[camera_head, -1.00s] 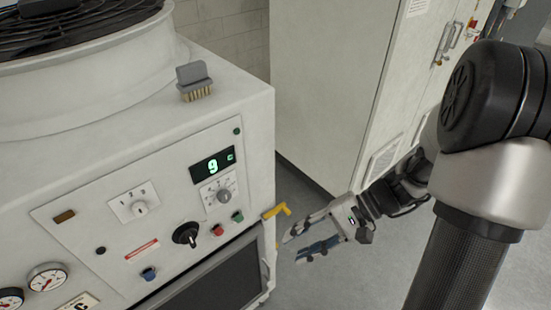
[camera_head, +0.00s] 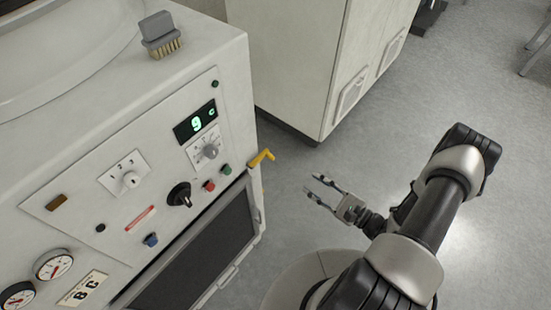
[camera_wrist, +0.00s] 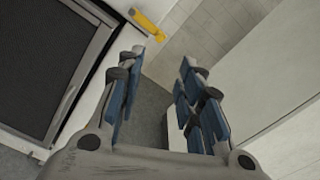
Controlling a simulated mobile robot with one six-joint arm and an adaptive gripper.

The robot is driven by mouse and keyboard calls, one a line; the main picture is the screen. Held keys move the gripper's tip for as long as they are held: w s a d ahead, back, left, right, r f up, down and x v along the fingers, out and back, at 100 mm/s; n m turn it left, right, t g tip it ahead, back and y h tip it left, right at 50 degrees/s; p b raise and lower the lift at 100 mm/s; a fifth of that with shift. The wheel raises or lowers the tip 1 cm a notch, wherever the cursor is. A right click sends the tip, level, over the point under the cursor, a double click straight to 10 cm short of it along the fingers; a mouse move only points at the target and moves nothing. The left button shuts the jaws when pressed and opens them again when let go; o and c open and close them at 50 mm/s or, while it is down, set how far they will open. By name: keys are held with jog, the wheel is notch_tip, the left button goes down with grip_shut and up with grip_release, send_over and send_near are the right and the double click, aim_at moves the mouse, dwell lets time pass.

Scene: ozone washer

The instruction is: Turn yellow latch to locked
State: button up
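The yellow latch (camera_head: 262,158) sticks out from the right front edge of the white machine, just above the dark door's upper right corner. In the wrist view the yellow latch (camera_wrist: 147,24) is at the top, beyond and left of the fingertips. My gripper (camera_head: 315,184) is open and empty, to the right of the latch and apart from it, over the grey floor. In the wrist view my gripper (camera_wrist: 160,62) shows its two blue-padded fingers spread with nothing between them.
The dark door panel (camera_head: 205,250) fills the machine's lower front. The control panel has a black knob (camera_head: 180,195) and several buttons. A brush (camera_head: 160,35) stands on top. A white cabinet (camera_head: 290,70) stands behind.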

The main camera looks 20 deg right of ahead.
jog(key=b+x, duration=0.2)
jog(key=x, duration=1.4)
jog(key=shift+w+a, duration=0.1)
jog(key=shift+a, duration=0.05)
jog(key=shift+c, duration=0.3)
grip_shut()
